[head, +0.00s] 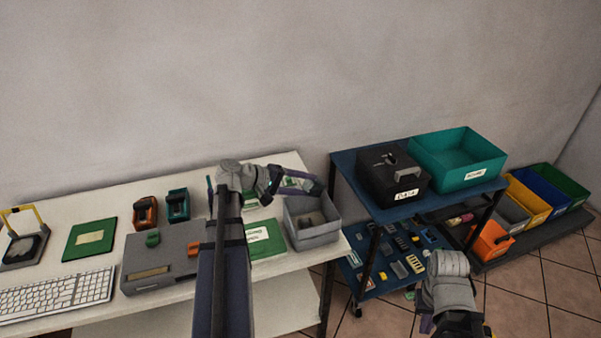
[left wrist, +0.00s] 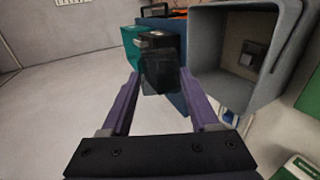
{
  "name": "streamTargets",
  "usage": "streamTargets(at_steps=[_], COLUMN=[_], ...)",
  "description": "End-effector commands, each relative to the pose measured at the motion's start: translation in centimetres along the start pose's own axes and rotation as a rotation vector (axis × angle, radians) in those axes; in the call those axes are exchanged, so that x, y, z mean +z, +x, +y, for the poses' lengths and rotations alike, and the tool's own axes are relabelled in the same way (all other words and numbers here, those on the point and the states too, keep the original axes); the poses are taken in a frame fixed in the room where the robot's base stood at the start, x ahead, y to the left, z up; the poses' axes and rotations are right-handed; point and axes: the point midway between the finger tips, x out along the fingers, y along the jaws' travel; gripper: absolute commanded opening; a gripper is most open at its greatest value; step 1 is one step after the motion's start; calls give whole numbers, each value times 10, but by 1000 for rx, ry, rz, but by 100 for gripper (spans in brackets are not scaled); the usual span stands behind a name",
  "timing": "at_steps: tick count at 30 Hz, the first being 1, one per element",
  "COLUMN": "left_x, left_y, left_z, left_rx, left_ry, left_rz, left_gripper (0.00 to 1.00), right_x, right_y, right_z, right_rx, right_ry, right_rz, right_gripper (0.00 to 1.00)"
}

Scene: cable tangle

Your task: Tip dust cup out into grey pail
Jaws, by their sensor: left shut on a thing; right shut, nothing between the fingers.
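My left gripper (head: 303,184) is above the back rim of the grey pail (head: 318,238), at the right end of the white table. In the left wrist view its purple fingers are shut on a dark, see-through dust cup (left wrist: 160,73). The cup is hard to make out in the head view. The grey pail (left wrist: 208,60) shows in the left wrist view just right of the cup, with a small grey thing inside. I cannot tell whether anything is in the cup. My right gripper (head: 427,323) is low at the bottom right, mostly hidden by its arm, away from the pail.
A grey box (head: 165,262), green book (head: 265,238), keyboard (head: 55,292) and orange and teal tools lie on the table. Right of the pail, a blue cart (head: 345,165) holds a black box (head: 385,178) and teal bin (head: 455,155). Coloured bins stand on a low rack beyond.

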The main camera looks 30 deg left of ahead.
Motion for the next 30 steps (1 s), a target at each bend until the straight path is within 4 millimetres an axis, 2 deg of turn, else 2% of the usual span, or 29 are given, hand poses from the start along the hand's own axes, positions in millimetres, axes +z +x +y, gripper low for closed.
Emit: streamTargets(at_steps=[3,7,11,30], left_x=[2,2,2,1], left_y=[-7,-7,-7,-4], left_z=[-3,-3,1,17], left_rx=[-16,-22,-46,-397], left_ry=[3,4,4,8], left_rz=[-4,-6,-6,-5], left_gripper=[17,17,17,17], right_x=[0,0,1,5], right_y=[-4,-4,-13,-86], right_z=[0,0,1,8], right_rx=[0,0,0,0], right_ry=[0,0,0,0], right_rz=[0,0,0,0], right_gripper=[0,0,0,0])
